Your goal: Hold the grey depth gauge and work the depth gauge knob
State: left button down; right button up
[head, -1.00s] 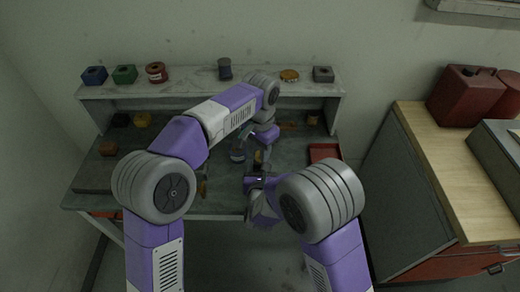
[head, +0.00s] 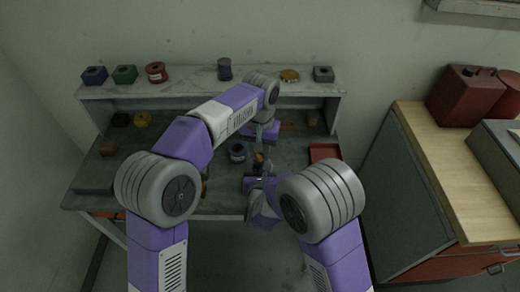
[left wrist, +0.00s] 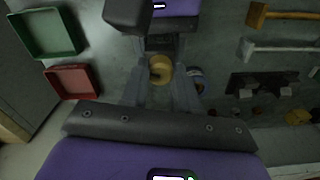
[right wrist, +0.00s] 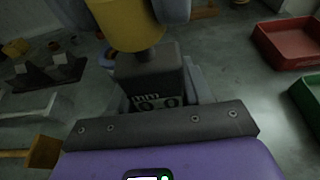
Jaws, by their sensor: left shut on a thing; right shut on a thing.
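The grey depth gauge (right wrist: 150,82) stands upright in my right gripper (right wrist: 155,100), whose jaws are shut on its body. Its "mm" display faces the right wrist camera. The yellow depth gauge knob (right wrist: 125,22) sits on top of the gauge. In the left wrist view the knob (left wrist: 160,68) lies between the fingers of my left gripper (left wrist: 160,85), shut on it. In the head view my left gripper (head: 262,145) reaches down over the knob (head: 258,157), and my right gripper (head: 258,182) is just below. The gauge body is mostly hidden there.
Hammers (left wrist: 275,48) lie on the other side. Several small items line the back shelf (head: 195,80).

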pick_arm(q)
jog(key=shift+n, duration=2.1)
jog(key=c, duration=0.8)
grip_release()
notch_tip(320, 180, up, 12)
